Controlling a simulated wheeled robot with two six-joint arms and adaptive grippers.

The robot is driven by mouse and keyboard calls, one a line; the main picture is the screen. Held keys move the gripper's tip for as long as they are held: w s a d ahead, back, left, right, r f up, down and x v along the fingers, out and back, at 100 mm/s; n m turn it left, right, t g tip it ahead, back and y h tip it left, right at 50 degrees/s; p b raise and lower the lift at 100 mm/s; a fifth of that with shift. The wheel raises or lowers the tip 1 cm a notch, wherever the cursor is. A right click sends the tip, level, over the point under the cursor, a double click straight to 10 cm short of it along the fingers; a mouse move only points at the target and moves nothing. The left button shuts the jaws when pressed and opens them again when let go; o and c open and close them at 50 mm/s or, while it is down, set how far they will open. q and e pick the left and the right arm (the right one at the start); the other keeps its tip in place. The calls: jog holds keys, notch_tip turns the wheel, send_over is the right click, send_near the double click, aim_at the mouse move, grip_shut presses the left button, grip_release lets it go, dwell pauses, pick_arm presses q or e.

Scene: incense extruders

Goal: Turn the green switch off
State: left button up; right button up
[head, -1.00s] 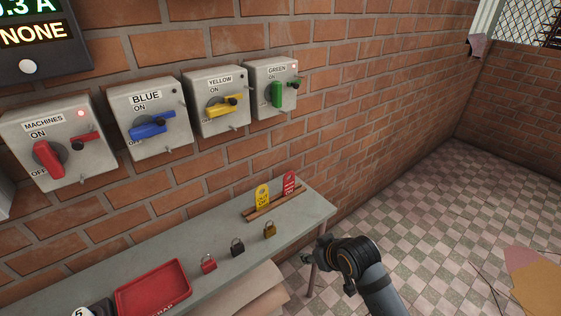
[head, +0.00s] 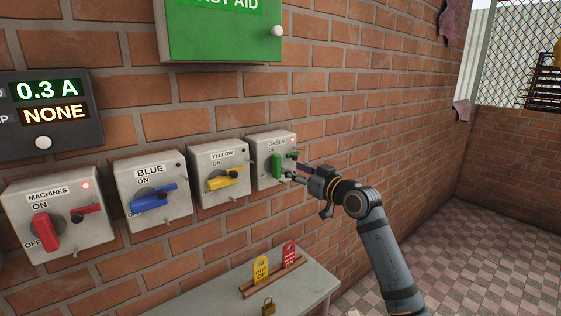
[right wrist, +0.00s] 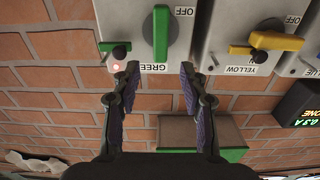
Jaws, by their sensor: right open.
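The green switch is a grey box (head: 262,148) on the brick wall, rightmost in a row. Its green handle (head: 277,167) stands upright, towards the ON label. My right gripper (head: 293,172) is open at the box's right front, close to the handle. In the right wrist view the scene is upside down. There the green handle (right wrist: 160,33) lies ahead of the gap between my open fingers (right wrist: 159,78), with nothing held. A small lamp on the green box glows reddish in that view. My left gripper is out of view.
The yellow switch (head: 208,160), blue switch (head: 138,170) and machines switch (head: 32,195) are to the left. A green first aid box (head: 222,40) hangs above. A shelf (head: 292,284) with tags and a padlock is below. A small green side lever (head: 291,155) sits beside the handle.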

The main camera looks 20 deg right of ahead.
aim_at(279, 162)
jog(key=p+x, duration=0.1)
jog(key=x, duration=0.5)
jog(key=shift+w+a+r+p, duration=0.1)
jog(key=shift+w+a+p, duration=0.05)
jog(key=shift+w+p, duration=0.2)
jog(key=shift+w+a, duration=0.1)
jog(key=shift+w, duration=0.35)
jog(key=shift+c, duration=0.5)
grip_shut()
